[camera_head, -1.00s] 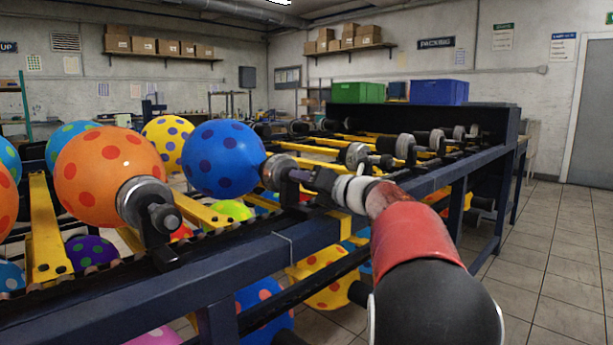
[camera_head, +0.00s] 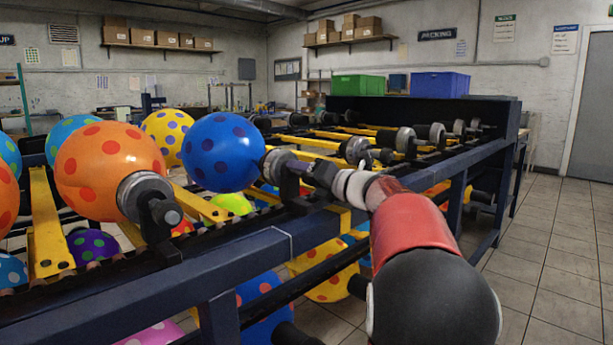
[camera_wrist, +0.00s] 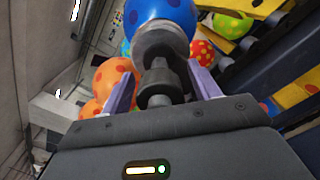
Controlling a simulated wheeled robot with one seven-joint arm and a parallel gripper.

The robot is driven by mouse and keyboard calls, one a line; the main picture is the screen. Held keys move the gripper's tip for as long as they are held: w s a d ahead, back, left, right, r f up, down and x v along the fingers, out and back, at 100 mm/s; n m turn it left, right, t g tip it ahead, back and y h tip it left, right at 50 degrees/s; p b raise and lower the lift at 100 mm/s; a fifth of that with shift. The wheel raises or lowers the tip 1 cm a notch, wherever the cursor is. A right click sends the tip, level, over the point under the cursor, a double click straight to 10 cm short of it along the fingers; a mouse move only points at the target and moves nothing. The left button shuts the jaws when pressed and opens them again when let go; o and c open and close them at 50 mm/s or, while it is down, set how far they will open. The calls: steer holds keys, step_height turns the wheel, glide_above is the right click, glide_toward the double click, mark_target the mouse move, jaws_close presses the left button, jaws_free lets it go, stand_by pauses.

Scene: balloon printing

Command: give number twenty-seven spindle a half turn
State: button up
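A blue balloon with dark dots (camera_head: 222,153) sits on a grey, round-headed spindle (camera_head: 277,168) on the near rail of the rack. In the wrist view the blue balloon (camera_wrist: 160,10) is at the top, and its spindle (camera_wrist: 160,82) points at my gripper. My gripper (camera_wrist: 162,88) has its fingers on either side of the spindle's end knob, with a gap seeming to show at both sides. In the head view my gripper (camera_head: 308,174) is at the spindle's outer end, level with it. I cannot read a number on any spindle.
An orange balloon (camera_head: 100,172) on its own spindle (camera_head: 147,200) stands to the left. Empty spindles (camera_head: 404,140) line the rack to the right. The rack's dark blue frame (camera_head: 250,262) runs below my arm. Tiled floor (camera_head: 555,250) is clear at right.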

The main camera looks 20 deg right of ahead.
steer(key=shift+s, duration=0.1)
steer(key=b+v, duration=0.1)
steer(key=v, duration=0.6)
steer(key=shift+s+d, duration=0.15)
steer(key=shift+s, duration=0.15)
stand_by(0.3)
